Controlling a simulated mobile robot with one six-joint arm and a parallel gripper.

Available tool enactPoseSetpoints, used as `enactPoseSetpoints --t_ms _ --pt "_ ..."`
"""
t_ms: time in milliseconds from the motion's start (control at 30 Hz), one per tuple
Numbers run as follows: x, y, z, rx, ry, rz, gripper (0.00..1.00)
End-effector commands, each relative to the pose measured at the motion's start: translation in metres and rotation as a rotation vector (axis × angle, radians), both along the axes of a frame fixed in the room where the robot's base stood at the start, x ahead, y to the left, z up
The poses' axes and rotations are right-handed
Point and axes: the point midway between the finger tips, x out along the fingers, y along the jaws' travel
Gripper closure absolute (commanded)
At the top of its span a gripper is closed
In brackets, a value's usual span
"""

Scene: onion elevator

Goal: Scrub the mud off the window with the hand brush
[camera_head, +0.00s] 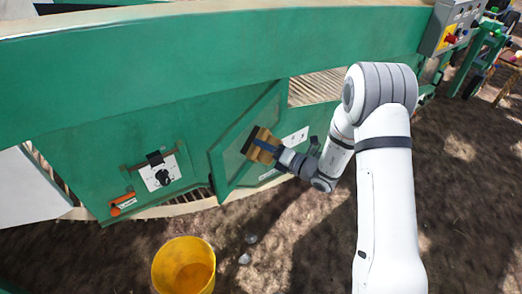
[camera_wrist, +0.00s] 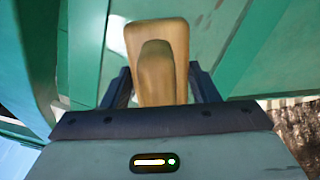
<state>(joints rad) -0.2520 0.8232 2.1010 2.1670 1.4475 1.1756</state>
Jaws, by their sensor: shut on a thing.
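My gripper (camera_head: 283,157) is shut on the wooden hand brush (camera_head: 262,143), in front of the green machine's side. The brush has a tan wooden body and a dark strip on its far side. In the wrist view my gripper (camera_wrist: 162,92) has a dark finger on each side of the brush handle (camera_wrist: 157,75). The window (camera_head: 235,157) is a greenish pane in a slanted green frame, just left of the brush. The brush is at or very near the pane; I cannot tell whether it touches. Mud on the pane is not clear in these views.
A yellow bucket (camera_head: 184,268) stands on the ground at lower left. A panel with a black knob (camera_head: 160,173) and an orange handle (camera_head: 122,203) is on the machine left of the window. A grey control box (camera_head: 455,27) is at upper right. Bare ground lies to the right.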

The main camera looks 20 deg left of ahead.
Motion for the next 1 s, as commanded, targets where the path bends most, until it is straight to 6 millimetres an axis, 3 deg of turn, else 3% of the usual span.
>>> enactPoseSetpoints --t_ms 200,1000 --pt "0.019 -0.006 0.000 0.001 -0.001 -0.002 0.64" --pt "0.061 -0.023 0.000 0.001 0.000 -0.001 0.64"
